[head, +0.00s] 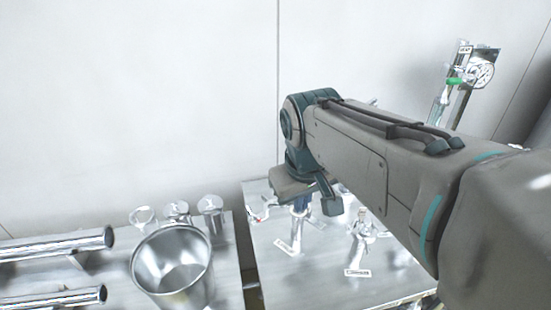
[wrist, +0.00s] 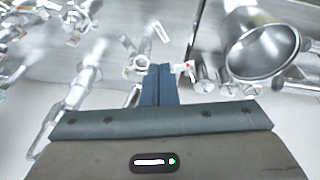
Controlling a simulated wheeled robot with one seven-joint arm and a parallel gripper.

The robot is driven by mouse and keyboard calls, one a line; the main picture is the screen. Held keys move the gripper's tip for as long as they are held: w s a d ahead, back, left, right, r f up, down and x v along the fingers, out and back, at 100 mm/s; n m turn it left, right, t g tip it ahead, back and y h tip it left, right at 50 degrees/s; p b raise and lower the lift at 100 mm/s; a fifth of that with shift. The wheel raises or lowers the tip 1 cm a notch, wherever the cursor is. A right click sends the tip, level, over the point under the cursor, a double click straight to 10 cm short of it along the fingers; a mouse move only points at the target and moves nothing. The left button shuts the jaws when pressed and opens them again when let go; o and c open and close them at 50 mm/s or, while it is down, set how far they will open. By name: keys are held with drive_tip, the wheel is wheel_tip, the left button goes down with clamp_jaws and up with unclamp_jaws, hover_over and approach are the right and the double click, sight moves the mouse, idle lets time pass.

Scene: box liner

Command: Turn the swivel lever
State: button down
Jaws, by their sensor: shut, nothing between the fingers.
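My gripper (head: 300,208) points down over the right-hand metal table. Its two blue fingers are together in the wrist view (wrist: 159,70), with nothing visible between them. A shiny metal fitting (head: 294,238) with a small label stands just below the fingertips. In the wrist view, a fitting with a round ring end (wrist: 142,62) lies just left of the fingertips. I cannot tell whether the fingers touch it. A second metal fitting (head: 361,240) stands to the right, with its own label. The labels are too small to read, so I cannot tell which fitting is the swivel lever.
A metal bucket (head: 172,265) stands on the left table, with several small metal cans behind it. Metal tubes (head: 60,243) lie at far left. A narrow gap (head: 250,290) separates the tables. A small red-marked part (head: 255,215) is left of my gripper.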

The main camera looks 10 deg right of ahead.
drive_tip(key=w+a+r+n+g+h+b, duration=0.1)
drive_tip(key=w+a+n+g, duration=0.2)
drive_tip(key=w, duration=0.8)
drive_tip(key=w+a+r+n+g+h+b, duration=0.15)
drive_tip(key=w+n, duration=0.35)
drive_tip(key=w, duration=0.6)
drive_tip(key=s+d+f, duration=0.4)
drive_tip(key=d+f, duration=0.1)
drive_tip(key=f, duration=0.4)
drive_tip(key=shift+s+d+g, duration=0.2)
drive_tip(key=shift+s+g, duration=0.15)
drive_tip(key=shift+f, duration=0.1)
